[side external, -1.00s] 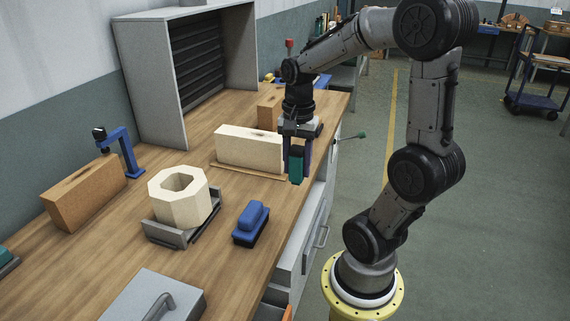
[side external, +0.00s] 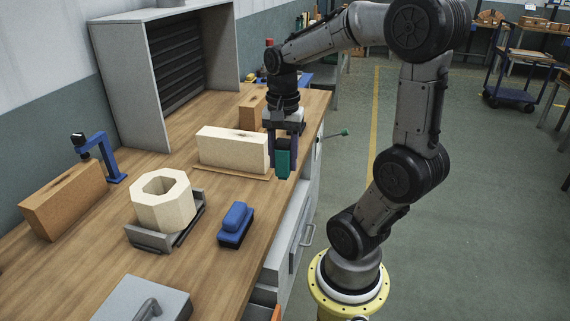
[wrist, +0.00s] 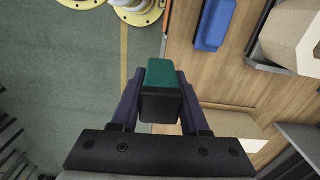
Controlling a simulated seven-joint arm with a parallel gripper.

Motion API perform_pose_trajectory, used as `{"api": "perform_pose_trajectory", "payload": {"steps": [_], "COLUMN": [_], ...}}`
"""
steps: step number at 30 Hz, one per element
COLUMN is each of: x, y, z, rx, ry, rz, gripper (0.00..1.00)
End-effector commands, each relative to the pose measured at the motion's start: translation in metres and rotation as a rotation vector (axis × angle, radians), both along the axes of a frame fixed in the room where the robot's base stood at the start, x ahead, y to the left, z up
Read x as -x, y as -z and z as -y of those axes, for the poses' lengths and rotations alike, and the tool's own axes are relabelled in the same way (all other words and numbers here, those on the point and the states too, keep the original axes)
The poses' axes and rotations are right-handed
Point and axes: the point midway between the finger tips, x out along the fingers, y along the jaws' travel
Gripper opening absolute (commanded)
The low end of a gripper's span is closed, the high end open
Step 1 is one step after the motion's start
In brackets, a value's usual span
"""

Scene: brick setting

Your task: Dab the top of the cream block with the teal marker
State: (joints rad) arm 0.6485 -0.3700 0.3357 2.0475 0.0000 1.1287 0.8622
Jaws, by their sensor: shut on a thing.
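A long cream block (side external: 232,150) stands on a thin brown board on the bench, with a dark mark on its top. Its pale face also shows at the lower right in the wrist view (wrist: 236,123). My gripper (side external: 283,153) is shut on the teal marker (side external: 283,166), a chunky teal piece that points down. The wrist view shows the marker (wrist: 162,73) between my two fingers, its near end dark. It hangs beside the block's right end, by the bench's front edge, not over the block's top. Whether it touches anything is unclear.
A cream octagonal ring (side external: 163,203) sits in a grey cradle (side external: 150,238). A blue-topped brush-like piece (side external: 235,224) lies to its right. A brown brick (side external: 64,200), a blue stand (side external: 109,160) and a grey cabinet (side external: 128,90) stand left and behind.

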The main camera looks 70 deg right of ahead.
Motion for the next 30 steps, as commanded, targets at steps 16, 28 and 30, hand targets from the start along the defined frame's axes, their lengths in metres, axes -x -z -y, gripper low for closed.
{"api": "perform_pose_trajectory", "payload": {"steps": [16, 28, 30], "x": [-0.19, -0.235, -0.235], "y": [-0.071, -0.051, -0.048], "z": [-0.034, -0.089, -0.09], "rx": [0.017, 0.0, 0.0], "ry": [-0.567, -0.726, -0.729], "rz": [0.027, 0.0, -0.001], "gripper": [0.09, 0.09, 0.09]}}
